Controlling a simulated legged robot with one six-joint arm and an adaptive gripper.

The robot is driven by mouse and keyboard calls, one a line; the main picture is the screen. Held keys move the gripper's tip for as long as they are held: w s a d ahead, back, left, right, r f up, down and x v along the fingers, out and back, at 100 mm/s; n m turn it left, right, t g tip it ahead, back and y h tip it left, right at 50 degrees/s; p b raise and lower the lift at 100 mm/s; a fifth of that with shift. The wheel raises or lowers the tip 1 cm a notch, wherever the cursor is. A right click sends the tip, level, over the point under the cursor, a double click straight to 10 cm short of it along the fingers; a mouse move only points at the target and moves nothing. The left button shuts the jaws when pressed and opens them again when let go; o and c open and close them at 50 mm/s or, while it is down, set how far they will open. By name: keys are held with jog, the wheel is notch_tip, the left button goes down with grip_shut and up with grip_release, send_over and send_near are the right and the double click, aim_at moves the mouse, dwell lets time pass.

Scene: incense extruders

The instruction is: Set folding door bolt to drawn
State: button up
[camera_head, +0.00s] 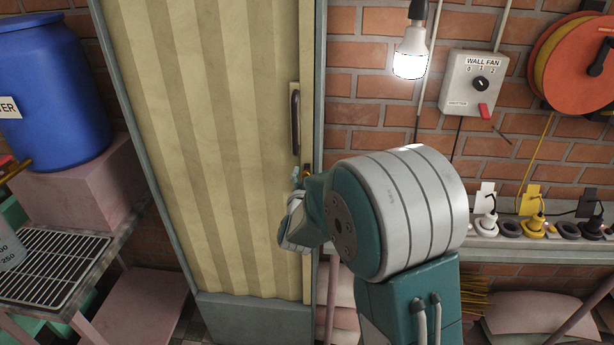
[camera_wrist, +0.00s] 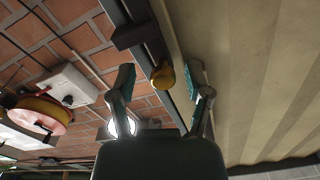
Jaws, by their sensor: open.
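The beige folding door (camera_head: 215,130) stands shut in its grey frame, with a dark vertical handle (camera_head: 294,122) near its right edge. The bolt's brass knob (camera_wrist: 163,77) shows in the wrist view at the door's edge, beside the dark metal frame. My gripper (camera_wrist: 160,84) is open, with one teal-tipped finger on each side of the knob in the picture; I cannot tell whether either touches it. In the head view my gripper (camera_head: 301,176) is at the door's right edge, below the handle. My arm and gripper hide most of the bolt there.
A wall fan switch box (camera_head: 474,84), a lit bulb (camera_head: 410,58) and an orange reel (camera_head: 575,62) are on the brick wall at right. Sockets with plugs (camera_head: 535,228) line a ledge below. A blue barrel (camera_head: 50,90) and a wire rack (camera_head: 50,267) stand left of the door.

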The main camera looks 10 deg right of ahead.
aim_at(307, 157)
jog(key=shift+a, duration=0.2)
grip_shut()
jog(key=shift+r, duration=1.6)
grip_release()
jog(key=shift+w+f, duration=0.1)
